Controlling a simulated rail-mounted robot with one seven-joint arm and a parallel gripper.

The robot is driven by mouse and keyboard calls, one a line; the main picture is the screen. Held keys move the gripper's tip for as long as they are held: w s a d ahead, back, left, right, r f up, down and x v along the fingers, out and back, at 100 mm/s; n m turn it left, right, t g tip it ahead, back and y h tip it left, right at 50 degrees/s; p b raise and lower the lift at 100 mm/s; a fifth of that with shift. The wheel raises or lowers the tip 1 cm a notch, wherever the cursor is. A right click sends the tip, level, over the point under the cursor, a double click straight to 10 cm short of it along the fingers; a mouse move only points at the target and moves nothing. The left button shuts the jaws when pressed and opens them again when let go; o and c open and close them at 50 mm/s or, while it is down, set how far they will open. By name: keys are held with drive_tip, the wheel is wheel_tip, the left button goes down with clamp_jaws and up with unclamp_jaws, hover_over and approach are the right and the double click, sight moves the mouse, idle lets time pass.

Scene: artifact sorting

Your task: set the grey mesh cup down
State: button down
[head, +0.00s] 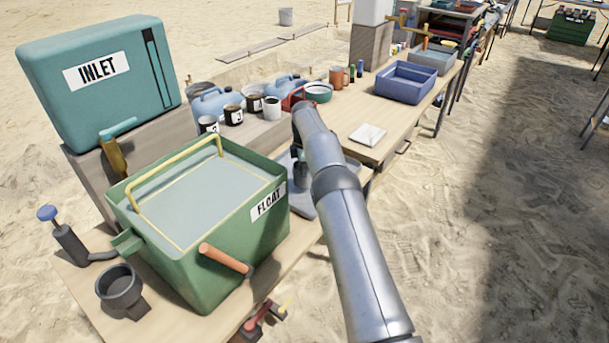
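My arm reaches from the lower right to the middle of the picture, where its far end bends down. Dark parts under that end, which look like my gripper (298,168), are just right of the green FLOAT tub, over a grey tray (302,205). The arm covers much of them, and the fingers cannot be made out. No grey mesh cup can be clearly identified there. A dark grey round cup-like vessel (120,288) stands at the table's lower left, apart from my gripper. Whether it is mesh cannot be told.
The green FLOAT tub (187,262), full of water, fills the near table. A teal INLET tank (101,85) stands behind it. Several small labelled cups and blue jugs stand beyond. A white square dish (368,135) and a blue bin (405,82) are on the far table, with bare wood around.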

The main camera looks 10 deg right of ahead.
drive_tip(key=shift+f, duration=1.4)
drive_tip(key=shift+f, duration=0.15)
drive_tip(key=c, duration=1.7)
unclamp_jaws()
